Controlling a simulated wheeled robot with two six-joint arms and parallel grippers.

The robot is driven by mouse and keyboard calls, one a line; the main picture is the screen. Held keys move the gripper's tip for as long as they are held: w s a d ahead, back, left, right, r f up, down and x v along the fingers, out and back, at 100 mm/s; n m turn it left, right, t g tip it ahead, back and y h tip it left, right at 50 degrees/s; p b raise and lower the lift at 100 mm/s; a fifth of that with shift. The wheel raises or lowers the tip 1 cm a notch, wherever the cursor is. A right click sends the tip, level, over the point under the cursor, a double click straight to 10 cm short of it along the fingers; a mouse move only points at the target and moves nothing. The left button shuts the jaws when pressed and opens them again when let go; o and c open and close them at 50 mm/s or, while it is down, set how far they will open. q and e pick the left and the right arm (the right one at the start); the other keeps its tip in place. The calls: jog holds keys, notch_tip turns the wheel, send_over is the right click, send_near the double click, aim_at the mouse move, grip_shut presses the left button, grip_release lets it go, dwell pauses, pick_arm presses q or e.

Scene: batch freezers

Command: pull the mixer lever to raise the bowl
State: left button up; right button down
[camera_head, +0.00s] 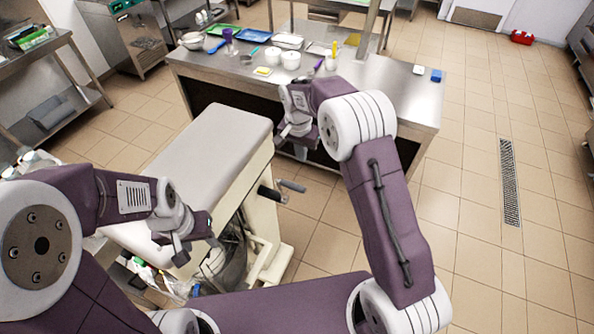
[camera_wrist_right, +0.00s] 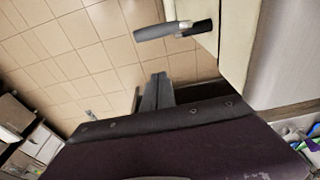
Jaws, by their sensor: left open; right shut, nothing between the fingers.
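The cream mixer (camera_head: 205,145) stands in the middle of the head view, its long top running diagonally. Its metal bowl (camera_head: 228,268) shows low down, partly hidden by my left gripper and arm. The lever (camera_head: 291,186), a grey grip with a black part, sticks out from the mixer's right side. The lever also shows at the top of the right wrist view (camera_wrist_right: 158,31). My right gripper (camera_head: 284,137) is beside the mixer, above and beyond the lever; its shut, empty fingers (camera_wrist_right: 157,82) are apart from the lever. My left gripper (camera_head: 198,252) is open and empty near the bowl.
A steel table (camera_head: 400,100) with trays, white tubs and utensils stands behind the mixer and my right gripper. A metal shelf (camera_head: 60,85) is at the left.

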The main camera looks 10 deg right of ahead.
notch_tip(320, 180, down, 9)
jog(key=w+b, duration=0.3)
jog(key=b, duration=0.3)
pick_arm(q)
notch_tip(320, 180, down, 9)
jog(key=b, duration=0.2)
jog(key=shift+w+a+f+b, duration=0.15)
jog(key=shift+w+a+b, duration=0.15)
jog(key=shift+b, duration=0.1)
pick_arm(e)
jog(key=s, duration=0.1)
jog(key=s+a, duration=0.1)
jog(key=s, duration=0.1)
jog(key=s+a, duration=0.1)
jog(key=shift+s+f, duration=0.2)
pick_arm(q)
jog(key=shift+s+d, duration=0.1)
jog(key=shift+s, duration=0.1)
pick_arm(e)
jog(key=shift+s+d, duration=0.1)
